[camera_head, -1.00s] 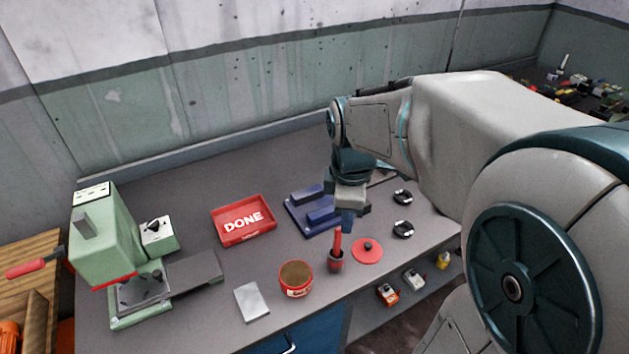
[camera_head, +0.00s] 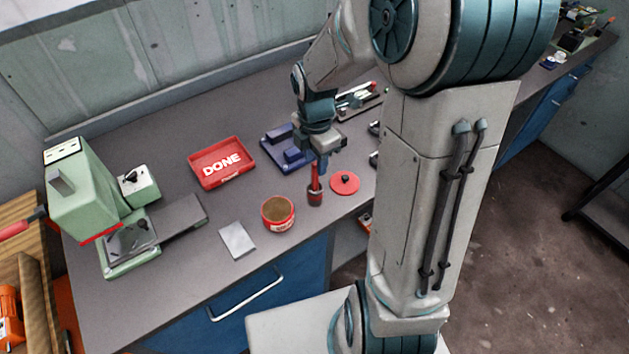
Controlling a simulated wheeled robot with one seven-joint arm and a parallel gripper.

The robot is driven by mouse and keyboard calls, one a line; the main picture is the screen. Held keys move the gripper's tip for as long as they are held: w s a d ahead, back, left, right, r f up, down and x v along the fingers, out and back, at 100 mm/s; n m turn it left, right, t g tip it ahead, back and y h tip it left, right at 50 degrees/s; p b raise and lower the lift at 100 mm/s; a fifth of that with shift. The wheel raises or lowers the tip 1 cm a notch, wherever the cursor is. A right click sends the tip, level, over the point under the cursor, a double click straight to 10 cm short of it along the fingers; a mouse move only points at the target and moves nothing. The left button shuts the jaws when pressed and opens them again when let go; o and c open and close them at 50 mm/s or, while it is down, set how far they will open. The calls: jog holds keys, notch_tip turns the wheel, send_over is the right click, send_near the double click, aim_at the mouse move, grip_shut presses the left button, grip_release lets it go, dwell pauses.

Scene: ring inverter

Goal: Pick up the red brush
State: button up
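The red brush (camera_head: 315,177) stands upright near the front edge of the workbench, its handle up. Its lower end is in or on a small dark red cup-like base (camera_head: 315,198); I cannot tell which. My gripper (camera_head: 322,163) points down at the top of the handle, overlapping it in the picture. The fingers are small and partly hidden, so I cannot tell whether they are around the handle or behind it, or open or shut.
Left of the brush is an open red can (camera_head: 278,222), right of it a red lid (camera_head: 345,183) with a dark knob. A blue fixture (camera_head: 285,152) lies behind. A red DONE tray (camera_head: 222,177), a grey plate (camera_head: 237,240) and a green machine (camera_head: 85,195) are further left.

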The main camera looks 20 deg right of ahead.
jog(key=p, duration=0.1)
send_over(315, 190)
jog(key=shift+w+d+f, duration=0.1)
jog(key=shift+w+f, duration=0.1)
jog(key=shift+f, duration=1.15)
jog(key=shift+w+f, duration=0.15)
jog(key=shift+f, duration=1.2)
grip_shut()
